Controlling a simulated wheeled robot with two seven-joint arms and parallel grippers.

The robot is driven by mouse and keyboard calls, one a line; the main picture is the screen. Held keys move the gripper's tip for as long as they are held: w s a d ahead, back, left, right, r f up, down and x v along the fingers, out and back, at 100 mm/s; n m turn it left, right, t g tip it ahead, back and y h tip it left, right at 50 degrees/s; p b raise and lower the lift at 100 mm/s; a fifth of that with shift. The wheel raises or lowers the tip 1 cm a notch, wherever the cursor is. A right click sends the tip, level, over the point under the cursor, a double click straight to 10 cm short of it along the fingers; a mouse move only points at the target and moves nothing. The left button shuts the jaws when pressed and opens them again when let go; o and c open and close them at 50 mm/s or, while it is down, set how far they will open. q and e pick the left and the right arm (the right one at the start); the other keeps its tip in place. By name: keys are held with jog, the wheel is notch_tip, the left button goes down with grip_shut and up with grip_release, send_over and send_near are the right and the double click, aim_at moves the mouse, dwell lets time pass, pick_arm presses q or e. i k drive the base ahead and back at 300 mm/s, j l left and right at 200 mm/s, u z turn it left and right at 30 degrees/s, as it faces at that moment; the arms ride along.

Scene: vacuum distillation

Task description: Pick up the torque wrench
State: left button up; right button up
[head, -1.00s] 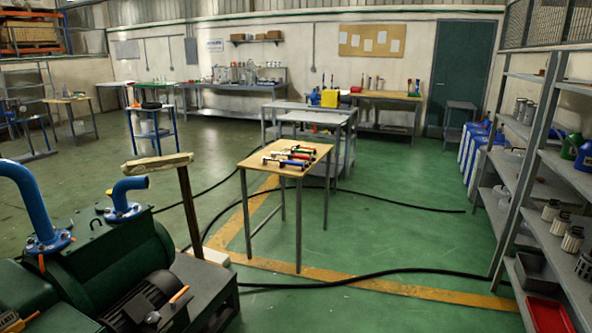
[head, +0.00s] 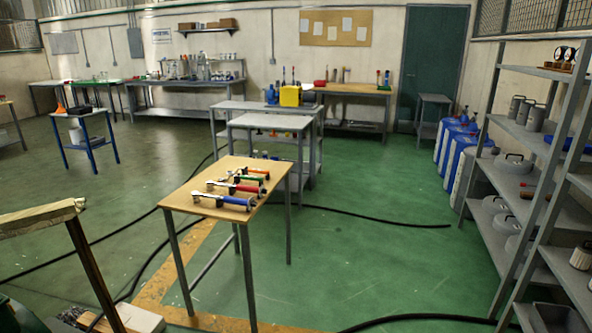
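Several wrench-like tools with coloured handles lie side by side on a small wooden-topped table (head: 190,191) in the middle of the head view. The nearest tool has a blue handle (head: 236,201), with a red-handled tool (head: 238,187) just behind it. A green-handled one (head: 251,178) and another red-handled one (head: 257,171) lie farther back. They are too small to tell which one is the torque wrench. Neither of my grippers is in view.
Grey shelving (head: 525,135) lines the right side. Black hoses (head: 375,217) run over the green floor. A grey workbench (head: 268,121) stands behind the table. Floor right of the table is mostly clear.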

aim_at(210, 184)
jog(key=i+u, duration=0.15)
jog(key=i, duration=0.35)
jog(key=i+l+u, duration=0.15)
jog(key=i, duration=0.3)
jog(key=i+l+u, duration=0.2)
jog(key=i, duration=0.3)
jog(key=i+l+u, duration=0.15)
jog(key=i, duration=0.3)
